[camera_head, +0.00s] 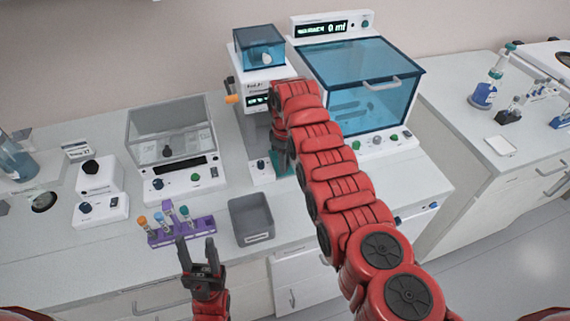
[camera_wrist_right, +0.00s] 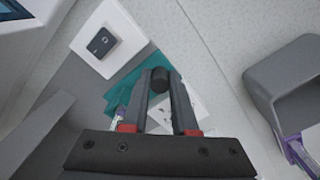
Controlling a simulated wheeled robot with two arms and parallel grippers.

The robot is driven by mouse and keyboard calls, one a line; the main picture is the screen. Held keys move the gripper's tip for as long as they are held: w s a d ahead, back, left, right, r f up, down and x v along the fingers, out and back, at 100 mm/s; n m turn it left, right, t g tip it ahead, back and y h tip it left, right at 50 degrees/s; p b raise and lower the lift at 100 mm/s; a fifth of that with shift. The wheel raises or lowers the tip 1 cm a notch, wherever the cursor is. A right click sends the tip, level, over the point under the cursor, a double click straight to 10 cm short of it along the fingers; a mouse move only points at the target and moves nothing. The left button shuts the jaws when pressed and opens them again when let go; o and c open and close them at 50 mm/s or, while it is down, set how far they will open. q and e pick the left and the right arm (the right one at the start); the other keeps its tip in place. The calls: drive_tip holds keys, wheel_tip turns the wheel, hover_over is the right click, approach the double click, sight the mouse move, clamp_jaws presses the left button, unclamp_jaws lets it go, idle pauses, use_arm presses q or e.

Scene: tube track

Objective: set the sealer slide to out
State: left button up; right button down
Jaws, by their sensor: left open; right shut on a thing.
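The sealer (camera_head: 256,100) is the tall white machine at the back middle, with a blue clear top, an orange-tipped lever on its left side and a small display. My right gripper (camera_head: 281,160) is low at its front, mostly hidden by my arm in the head view. In the right wrist view my right gripper (camera_wrist_right: 161,85) is shut on a small dark round knob (camera_wrist_right: 160,76), which looks like the slide's handle. Teal and white parts (camera_wrist_right: 125,83) lie beneath it. The slide's position cannot be told. My left gripper (camera_head: 197,246) is open and empty near the counter's front edge.
A grey bin (camera_head: 251,218) stands right in front of the sealer, and also shows in the wrist view (camera_wrist_right: 290,90). A purple tube rack (camera_head: 180,231) is to its left. A blue-windowed cabinet (camera_head: 372,85) stands right. A white switch plate (camera_wrist_right: 108,38) is beside the gripper.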

drive_tip(key=shift+s+f, duration=0.1)
drive_tip(key=shift+f, duration=0.05)
drive_tip(key=c, duration=0.7)
unclamp_jaws()
wheel_tip(320, 180, up, 9)
drive_tip(key=b, duration=0.2)
drive_tip(key=shift+f+b, duration=0.15)
drive_tip(key=shift+b, duration=0.25)
wheel_tip(320, 180, up, 9)
drive_tip(key=p, duration=0.8)
drive_tip(key=shift+f, duration=0.1)
